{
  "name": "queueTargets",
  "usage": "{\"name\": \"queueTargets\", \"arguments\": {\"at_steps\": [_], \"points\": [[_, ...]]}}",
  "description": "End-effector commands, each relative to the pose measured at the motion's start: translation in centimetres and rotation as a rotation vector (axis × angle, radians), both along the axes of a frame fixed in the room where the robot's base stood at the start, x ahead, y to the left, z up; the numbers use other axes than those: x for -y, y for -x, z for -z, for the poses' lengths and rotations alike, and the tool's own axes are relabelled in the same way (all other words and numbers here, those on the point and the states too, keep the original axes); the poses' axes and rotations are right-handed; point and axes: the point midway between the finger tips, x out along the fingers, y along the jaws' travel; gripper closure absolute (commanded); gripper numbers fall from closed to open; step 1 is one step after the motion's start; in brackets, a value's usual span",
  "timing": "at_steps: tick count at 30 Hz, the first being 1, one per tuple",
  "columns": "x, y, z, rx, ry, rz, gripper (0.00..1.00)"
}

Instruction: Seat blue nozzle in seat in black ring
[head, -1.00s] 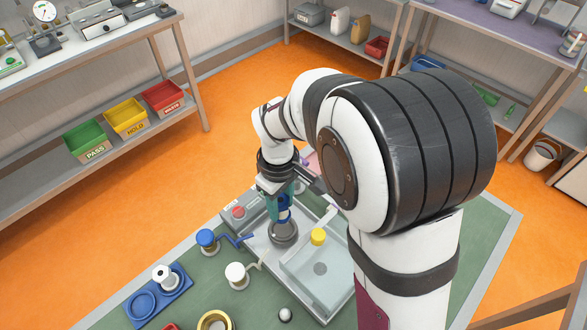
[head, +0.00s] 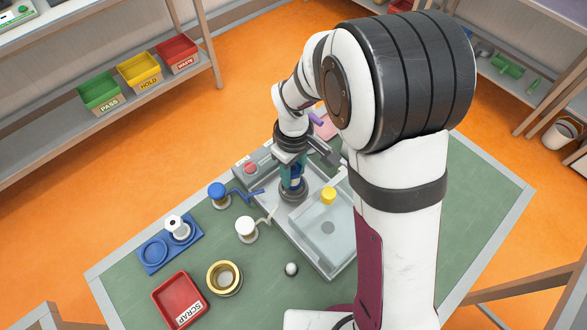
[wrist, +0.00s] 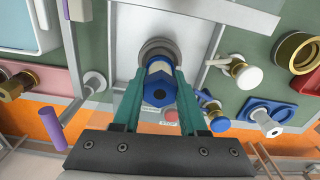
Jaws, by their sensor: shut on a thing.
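The blue nozzle (wrist: 159,91) has a blue hexagonal end with a dark hole and a pale band beyond it. My gripper (wrist: 158,74) is shut on it, with one teal finger on each side. The dark grey ring (wrist: 157,46) lies directly beyond the nozzle in the wrist view. In the head view, my gripper (head: 293,180) points down over the ring (head: 293,193), with the blue nozzle (head: 295,170) partly hidden between the fingers. The nozzle's far end and the seat are hidden, so I cannot tell how deep it sits.
The ring stands in a pale tray beside a clear box with a yellow cap (head: 328,195). A blue-topped tap (head: 218,192) and a white-topped tap (head: 246,227) stand at the left. A blue holder (head: 154,252), brass ring (head: 224,277) and red scrap bin (head: 180,299) lie nearer.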

Motion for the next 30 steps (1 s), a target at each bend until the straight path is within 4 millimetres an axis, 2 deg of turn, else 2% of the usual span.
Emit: {"name": "queueTargets", "arguments": {"at_steps": [30], "points": [[0.07, 0.07, 0.63, -0.001, 0.000, 0.000, 1.00]]}}
